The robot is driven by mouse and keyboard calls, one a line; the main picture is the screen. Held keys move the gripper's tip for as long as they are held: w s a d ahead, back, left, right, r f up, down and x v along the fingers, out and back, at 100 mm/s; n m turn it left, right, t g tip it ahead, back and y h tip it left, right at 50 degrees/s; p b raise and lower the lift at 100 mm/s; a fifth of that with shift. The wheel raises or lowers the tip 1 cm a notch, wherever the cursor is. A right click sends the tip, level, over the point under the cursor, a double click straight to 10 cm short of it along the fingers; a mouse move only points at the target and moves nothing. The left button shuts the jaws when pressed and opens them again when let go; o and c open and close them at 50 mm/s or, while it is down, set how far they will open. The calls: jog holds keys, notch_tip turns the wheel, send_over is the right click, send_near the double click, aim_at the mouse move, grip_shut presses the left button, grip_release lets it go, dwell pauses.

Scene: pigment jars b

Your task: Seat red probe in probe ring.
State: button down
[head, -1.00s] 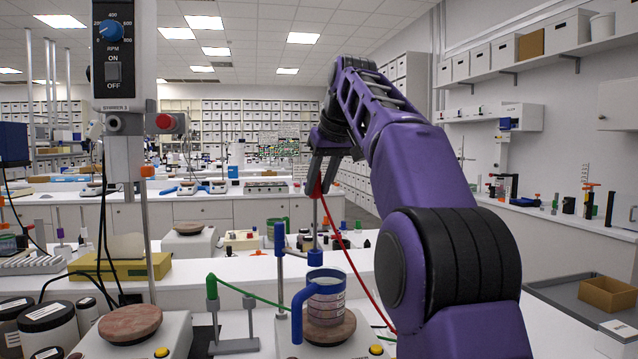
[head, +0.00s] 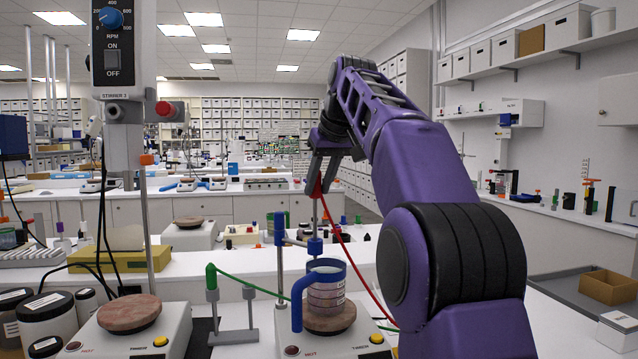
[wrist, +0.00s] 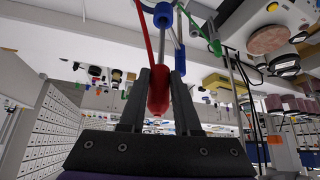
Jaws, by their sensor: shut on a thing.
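My gripper (head: 316,182) is shut on the red probe and holds it upright by its red handle (wrist: 159,92). A red cable trails from the handle down to the right. The probe's thin grey shaft (head: 325,210) points down to the blue probe ring (head: 315,247). The ring also shows in the wrist view (wrist: 163,14), in line with the shaft. I cannot tell whether the tip is inside the ring or just above it. Below the ring, a beaker with a blue handle (head: 326,290) stands on a stirrer plate (head: 330,320).
A blue-topped post (head: 279,230) stands close left of the ring. A green-topped stand (head: 211,280) with a green cable is farther left. A brown box (head: 606,284) lies at right.

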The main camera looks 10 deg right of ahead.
aim_at(316, 207)
jog(key=shift+f+b, duration=0.95)
jog(key=shift+f, duration=3.5)
jog(key=c, duration=0.5)
grip_release()
jog(key=shift+c, duration=0.2)
jog(key=p+v, duration=0.4)
jog(key=v, duration=1.3)
jog(key=shift+r, duration=0.25)
jog(key=shift+d, duration=0.1)
